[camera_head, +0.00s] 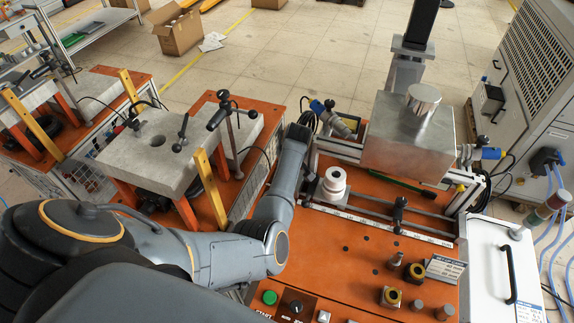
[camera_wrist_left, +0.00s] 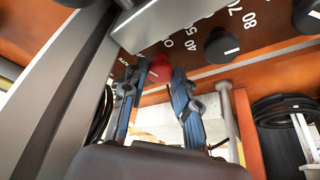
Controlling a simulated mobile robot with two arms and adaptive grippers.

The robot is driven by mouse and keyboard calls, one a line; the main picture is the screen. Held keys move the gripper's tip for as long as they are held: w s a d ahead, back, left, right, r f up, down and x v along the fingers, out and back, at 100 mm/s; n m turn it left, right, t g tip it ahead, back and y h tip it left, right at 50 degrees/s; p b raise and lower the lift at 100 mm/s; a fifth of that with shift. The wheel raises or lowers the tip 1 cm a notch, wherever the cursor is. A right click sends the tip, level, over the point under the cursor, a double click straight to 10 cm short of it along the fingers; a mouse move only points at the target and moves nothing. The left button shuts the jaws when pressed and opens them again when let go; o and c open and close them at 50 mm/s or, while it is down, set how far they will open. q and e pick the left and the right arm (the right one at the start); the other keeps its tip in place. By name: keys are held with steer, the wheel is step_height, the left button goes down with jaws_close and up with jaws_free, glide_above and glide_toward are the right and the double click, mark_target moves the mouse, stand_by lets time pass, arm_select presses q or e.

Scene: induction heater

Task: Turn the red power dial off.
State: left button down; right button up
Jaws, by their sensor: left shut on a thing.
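The red power dial (camera_wrist_left: 160,68) is in the left wrist view, on a brown panel with white numbers. My left gripper (camera_wrist_left: 156,78) has one finger on each side of the dial, its tips close around it. It is shut on the dial; the finger pads partly cover its sides. A short pale mark shows on the dial, but its exact setting is hard to read. In the head view my left arm reaches to the left side of the orange machine, and its gripper is hidden there. My right gripper is in neither view.
Black knobs (camera_wrist_left: 221,46) sit to the right of the red dial. The orange machine top (camera_head: 350,260) bears a metal block (camera_head: 408,140), a white cylinder (camera_head: 334,182) and small fittings. A grey stone-like block (camera_head: 155,150) on an orange stand is left of my arm.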

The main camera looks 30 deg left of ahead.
arm_select(q)
steer(key=c, duration=1)
jaws_free()
step_height(320, 180, up, 10)
